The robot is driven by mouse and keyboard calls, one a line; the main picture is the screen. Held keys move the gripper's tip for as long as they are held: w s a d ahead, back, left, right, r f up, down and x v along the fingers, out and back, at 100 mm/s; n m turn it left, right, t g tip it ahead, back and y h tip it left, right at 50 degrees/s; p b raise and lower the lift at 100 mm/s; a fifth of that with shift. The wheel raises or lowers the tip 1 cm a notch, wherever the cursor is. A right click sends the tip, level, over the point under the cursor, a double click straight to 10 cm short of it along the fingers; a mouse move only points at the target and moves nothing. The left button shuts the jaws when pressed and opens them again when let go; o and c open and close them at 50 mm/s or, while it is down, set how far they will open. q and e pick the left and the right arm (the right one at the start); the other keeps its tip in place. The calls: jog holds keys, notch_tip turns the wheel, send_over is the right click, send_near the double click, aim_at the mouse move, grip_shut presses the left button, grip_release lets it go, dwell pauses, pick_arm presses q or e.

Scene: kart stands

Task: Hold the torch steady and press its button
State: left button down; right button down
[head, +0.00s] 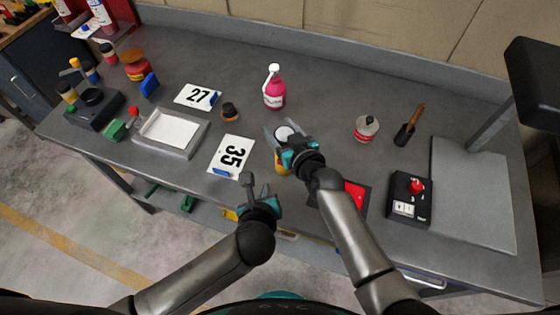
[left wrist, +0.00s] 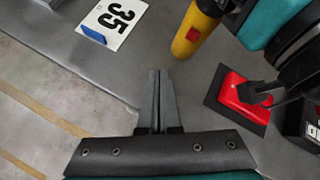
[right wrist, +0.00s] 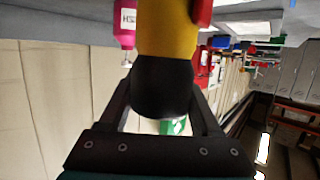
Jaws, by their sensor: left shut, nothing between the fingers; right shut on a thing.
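The torch has a yellow body (head: 282,164) and a black end; in the head view my right gripper (head: 285,137) and arm cover much of it. My right gripper is shut on the torch, and in the right wrist view its fingers lie on both sides of the black part (right wrist: 162,88). A red part (right wrist: 203,12) shows at that view's top edge, on the torch's side. In the left wrist view the yellow body (left wrist: 194,32) is right of my left fingertips, with a gap. My left gripper (head: 246,180) is shut and empty near the table's front edge.
A red pad on a dark mat (head: 355,196) and a black box with a red knob (head: 409,200) are right of the torch. A number 35 card (head: 231,155), a grey tray (head: 171,133) and a pink bottle (head: 274,92) stand around.

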dwell(0.6)
pick_arm(q)
jog(key=s, duration=0.3)
jog(key=shift+s+a, duration=0.15)
jog(key=shift+s, duration=0.25)
jog(key=shift+w+d, duration=0.45)
jog(key=shift+w, duration=0.95)
jog(key=shift+w+d, duration=0.45)
jog(key=shift+w, duration=0.95)
jog(key=shift+w+d, duration=0.45)
jog(key=shift+w, duration=0.95)
jog(key=shift+w, duration=0.1)
jog(key=shift+w+d, duration=0.15)
jog(key=shift+w, duration=0.15)
jog(key=shift+w, duration=0.2)
